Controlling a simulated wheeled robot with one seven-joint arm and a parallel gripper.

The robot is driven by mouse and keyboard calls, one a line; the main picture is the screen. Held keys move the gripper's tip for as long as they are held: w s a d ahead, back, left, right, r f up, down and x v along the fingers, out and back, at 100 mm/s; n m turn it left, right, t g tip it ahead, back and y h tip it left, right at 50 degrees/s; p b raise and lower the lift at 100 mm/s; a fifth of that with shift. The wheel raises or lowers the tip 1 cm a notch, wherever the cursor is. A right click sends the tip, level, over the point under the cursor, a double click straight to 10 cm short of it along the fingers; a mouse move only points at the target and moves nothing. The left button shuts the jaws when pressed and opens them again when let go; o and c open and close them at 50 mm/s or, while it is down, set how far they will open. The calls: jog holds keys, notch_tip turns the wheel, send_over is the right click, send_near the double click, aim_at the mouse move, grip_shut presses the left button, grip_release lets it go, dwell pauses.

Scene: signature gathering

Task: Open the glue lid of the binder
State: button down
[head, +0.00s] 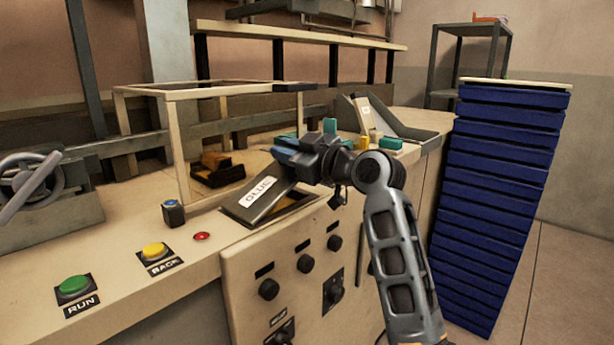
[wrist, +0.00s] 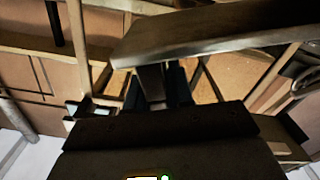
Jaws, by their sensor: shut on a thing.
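The glue lid (head: 258,197) is a grey plate with a white label reading GLUE. It stands tilted up over a dark opening (head: 290,207) in the binder's worktop (head: 240,228). My gripper (head: 285,158) is at the lid's raised upper edge in the head view and is shut on the lid. The exact grip point is hidden behind the gripper body. In the wrist view a grey slab, which looks like the lid (wrist: 215,35), crosses the top, with the dark fingers of my gripper (wrist: 155,85) just below it.
A green RUN button (head: 74,285), a yellow BACK button (head: 154,250) and a red light (head: 202,236) lie to the left. A glass-framed box (head: 180,92) stands behind the lid. A tall blue stack (head: 500,180) stands at right. Black knobs (head: 305,263) line the front panel.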

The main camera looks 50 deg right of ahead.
jog(key=a+r+n+b, duration=0.1)
jog(key=a+r+n, duration=0.1)
jog(key=a+n, duration=0.3)
jog(key=a+r+n+b, duration=0.1)
jog(key=a+r+n, duration=0.2)
jog(key=a+n, duration=0.3)
jog(key=shift+s+a+r, duration=0.25)
jog(key=shift+a+r, duration=0.05)
jog(key=shift+a, duration=1.25)
jog(key=c, duration=1.1)
grip_release()
jog(key=shift+s+d+b, duration=0.1)
jog(key=shift+s+b, duration=0.3)
jog(key=shift+s, duration=3.5)
